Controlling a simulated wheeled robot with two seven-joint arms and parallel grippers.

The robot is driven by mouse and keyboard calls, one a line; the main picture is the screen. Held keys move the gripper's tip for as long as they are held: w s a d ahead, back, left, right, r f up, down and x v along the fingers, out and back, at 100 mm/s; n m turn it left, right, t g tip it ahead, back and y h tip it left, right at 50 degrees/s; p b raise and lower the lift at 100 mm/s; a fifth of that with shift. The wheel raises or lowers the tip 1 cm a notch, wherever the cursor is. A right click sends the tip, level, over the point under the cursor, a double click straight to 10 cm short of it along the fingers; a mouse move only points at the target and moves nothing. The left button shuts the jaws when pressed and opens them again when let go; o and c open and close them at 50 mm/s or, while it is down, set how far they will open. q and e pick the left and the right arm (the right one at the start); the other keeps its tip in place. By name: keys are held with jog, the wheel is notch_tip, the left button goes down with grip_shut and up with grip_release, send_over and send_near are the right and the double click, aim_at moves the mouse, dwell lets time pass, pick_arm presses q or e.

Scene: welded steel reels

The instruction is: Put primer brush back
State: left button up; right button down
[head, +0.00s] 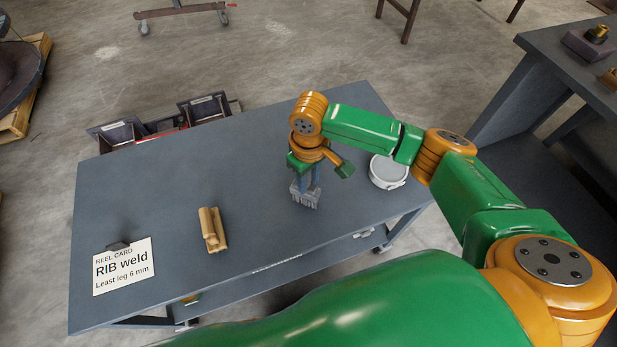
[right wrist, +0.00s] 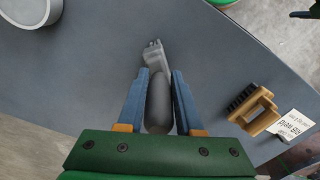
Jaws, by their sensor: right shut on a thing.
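In the right wrist view, the grey handle (right wrist: 158,105) lies between the two fingers, and the brush's far end (right wrist: 153,54) points away from the palm. I cannot tell whether the brush touches the table. A tan wooden piece (head: 212,230) lies on the table left of the gripper; it also shows in the right wrist view (right wrist: 254,108), with a dark ridged strip.
A round pale can (head: 388,172) stands at the table's right edge, close to my right arm. A reel card (head: 124,267) lies at the left front. Dark bins (head: 118,134) stand beyond the far edge.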

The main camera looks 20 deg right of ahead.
jog(key=c, duration=0.6)
grip_release()
notch_tip(320, 180, up, 12)
jog(key=shift+r+p, duration=0.1)
jog(key=shift+p, duration=0.25)
jog(key=shift+s, duration=0.1)
